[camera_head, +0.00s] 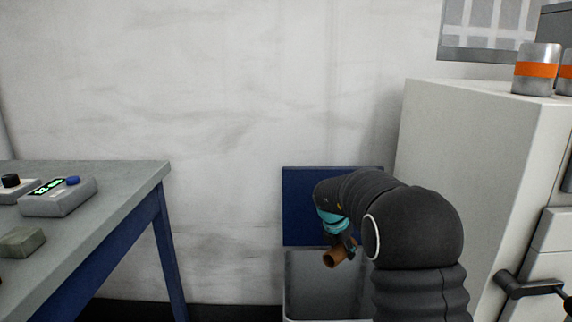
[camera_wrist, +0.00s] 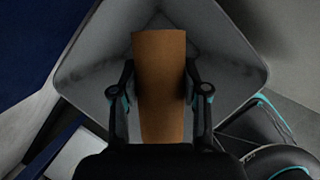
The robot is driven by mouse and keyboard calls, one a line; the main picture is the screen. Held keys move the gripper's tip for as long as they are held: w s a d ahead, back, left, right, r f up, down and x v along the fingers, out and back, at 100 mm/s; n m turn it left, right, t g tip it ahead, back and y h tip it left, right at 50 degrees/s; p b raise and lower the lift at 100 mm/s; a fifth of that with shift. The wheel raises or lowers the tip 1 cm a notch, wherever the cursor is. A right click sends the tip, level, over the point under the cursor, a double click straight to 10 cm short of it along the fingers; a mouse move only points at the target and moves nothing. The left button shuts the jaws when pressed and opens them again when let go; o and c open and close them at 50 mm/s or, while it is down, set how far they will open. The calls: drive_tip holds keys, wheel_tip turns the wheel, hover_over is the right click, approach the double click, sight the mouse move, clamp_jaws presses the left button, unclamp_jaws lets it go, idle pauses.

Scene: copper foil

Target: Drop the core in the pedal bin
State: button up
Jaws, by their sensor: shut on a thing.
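The core is a brown cardboard-like tube. My gripper (camera_head: 342,246) is shut on the core (camera_head: 336,257) and holds it tilted above the bin's opening in the head view. In the wrist view the core (camera_wrist: 160,85) stands between the two fingers of my gripper (camera_wrist: 160,88), with the grey bin interior behind it. The pedal bin (camera_head: 302,292) is a grey open box with its blue lid (camera_head: 302,200) raised at the back. The bin's rim (camera_wrist: 245,40) surrounds the core in the wrist view. My arm hides the bin's right side in the head view.
A grey-topped table (camera_head: 125,178) with blue legs stands at the left, with a device with a green display (camera_head: 58,197) on it. A white cabinet (camera_head: 465,150) stands close on the right, with an orange-banded can (camera_head: 536,70) on top. A marbled wall is behind.

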drive_tip(key=shift+f+b, duration=1.95)
drive_tip(key=shift+f, duration=0.95)
drive_tip(key=o, duration=1.1)
drive_tip(key=shift+r, duration=0.1)
drive_tip(key=v, duration=1.2)
